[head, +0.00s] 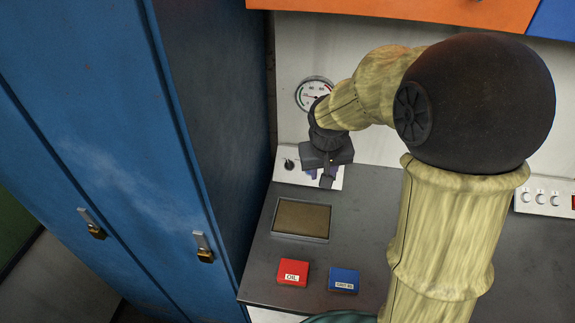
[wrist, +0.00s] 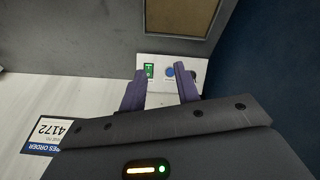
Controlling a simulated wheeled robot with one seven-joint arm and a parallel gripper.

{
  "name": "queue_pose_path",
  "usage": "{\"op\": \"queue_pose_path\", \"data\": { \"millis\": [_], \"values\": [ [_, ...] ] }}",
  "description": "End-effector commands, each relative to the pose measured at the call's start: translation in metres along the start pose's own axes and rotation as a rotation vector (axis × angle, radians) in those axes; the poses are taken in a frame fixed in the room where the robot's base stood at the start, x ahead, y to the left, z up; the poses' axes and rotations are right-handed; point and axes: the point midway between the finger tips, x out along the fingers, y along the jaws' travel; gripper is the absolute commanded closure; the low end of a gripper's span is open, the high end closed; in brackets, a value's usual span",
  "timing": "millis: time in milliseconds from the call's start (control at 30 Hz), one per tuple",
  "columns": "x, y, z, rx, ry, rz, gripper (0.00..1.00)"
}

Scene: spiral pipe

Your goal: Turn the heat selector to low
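A small white panel (head: 300,178) stands at the back of the dark counter, and it also shows in the wrist view (wrist: 160,60). A black round knob (head: 289,164), which looks like the heat selector, is on its left part in the head view. Its setting and any labels are too small to read. My gripper (head: 321,178) is in front of the panel, right of the knob. In the wrist view its purple fingers (wrist: 160,70) are apart with nothing between them. A green switch (wrist: 149,70) and a blue round button (wrist: 170,71) show beyond the fingertips.
A round gauge (head: 313,92) is on the wall above the panel. A blue locker (head: 110,150) stands close on the left. A brown-topped tray (head: 301,219), a red OIL box (head: 292,272) and a blue box (head: 343,280) are on the counter. A white order paper (wrist: 50,135) is low left.

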Motion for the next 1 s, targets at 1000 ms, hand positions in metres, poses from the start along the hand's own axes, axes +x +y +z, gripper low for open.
{"op": "queue_pose_path", "data": {
  "millis": [1000],
  "values": [
    [0.027, -0.093, -0.130, -0.078, 0.121, 0.121, 0.68]
  ]
}}
